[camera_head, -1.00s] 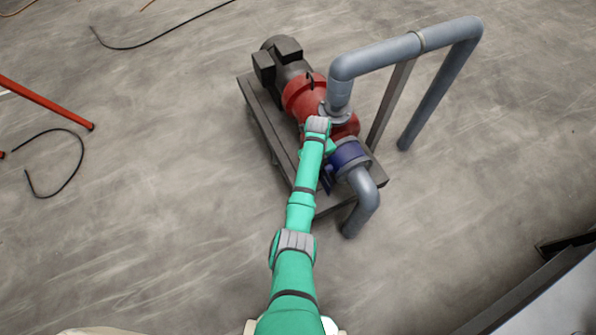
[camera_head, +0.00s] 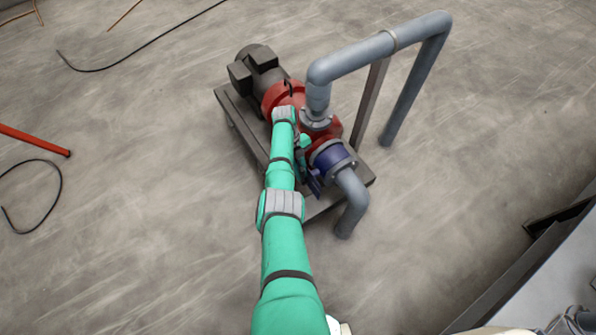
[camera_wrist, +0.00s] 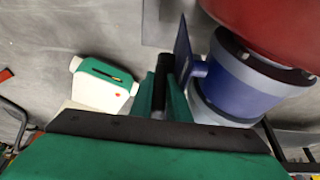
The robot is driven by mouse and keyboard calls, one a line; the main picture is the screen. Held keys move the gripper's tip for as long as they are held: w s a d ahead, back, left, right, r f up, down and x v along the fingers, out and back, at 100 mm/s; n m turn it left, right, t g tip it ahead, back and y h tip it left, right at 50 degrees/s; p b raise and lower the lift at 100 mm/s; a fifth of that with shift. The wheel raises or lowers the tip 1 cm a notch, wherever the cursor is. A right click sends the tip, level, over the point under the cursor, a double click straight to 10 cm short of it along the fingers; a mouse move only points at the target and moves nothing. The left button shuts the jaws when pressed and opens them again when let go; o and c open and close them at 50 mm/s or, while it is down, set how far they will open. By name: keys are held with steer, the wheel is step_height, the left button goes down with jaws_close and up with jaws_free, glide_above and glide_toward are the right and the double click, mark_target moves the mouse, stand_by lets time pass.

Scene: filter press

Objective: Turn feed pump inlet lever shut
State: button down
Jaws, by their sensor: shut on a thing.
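The feed pump inlet valve is a blue body (camera_head: 332,157) between grey flanges, low at the front of the red pump. It also shows in the wrist view (camera_wrist: 238,82), right of my gripper. Its flat blue lever (camera_wrist: 182,48) stands out on the valve's left side; in the head view the lever (camera_head: 314,184) is partly behind my arm. My gripper (camera_wrist: 161,78) has its green fingers shut on a dark bar-like part, which I take to be the lever's grip. How this joins the blue plate is hidden. My forearm covers the fingers in the head view.
The red pump (camera_head: 283,93) and dark motor (camera_head: 255,72) sit on a dark skid (camera_head: 236,113). A grey pipe (camera_head: 365,52) arches to the right, and a grey elbow (camera_head: 352,203) drops in front of the valve.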

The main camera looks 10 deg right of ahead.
steer(key=shift+f, duration=0.1)
stand_by(0.3)
steer(key=c, duration=1.7)
jaws_free()
steer(key=v, duration=1.1)
steer(key=shift+a, duration=0.1)
steer(key=shift+f, duration=0.1)
